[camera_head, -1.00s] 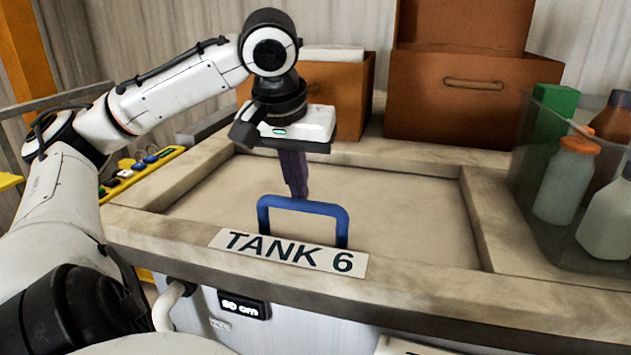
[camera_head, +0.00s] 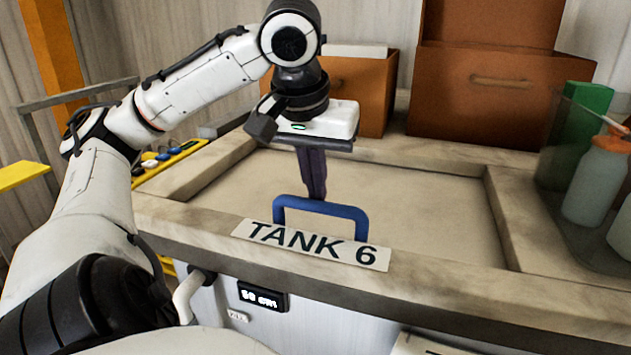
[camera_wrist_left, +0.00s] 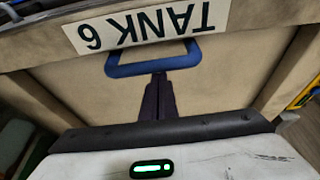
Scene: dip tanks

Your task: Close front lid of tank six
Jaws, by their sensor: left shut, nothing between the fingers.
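Tank six carries a white label reading TANK 6 (camera_head: 312,245) on its front rim. Its front lid (camera_head: 420,205) shows as a flat beige panel lying level within the tank's frame, with a blue handle (camera_head: 362,222) standing near the label. My left gripper (camera_head: 316,194) is shut and empty, pointing down just behind the handle. In the left wrist view the dark fingers (camera_wrist_left: 158,105) are together beside the blue handle (camera_wrist_left: 150,68); whether they touch it I cannot tell. My right gripper is not in view.
Brown boxes (camera_head: 490,110) stand behind the tank. A clear bin with bottles (camera_head: 597,180) is at the right. A yellow strip with coloured knobs (camera_head: 165,160) lies at the left. A small display (camera_head: 262,297) is on the tank's front.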

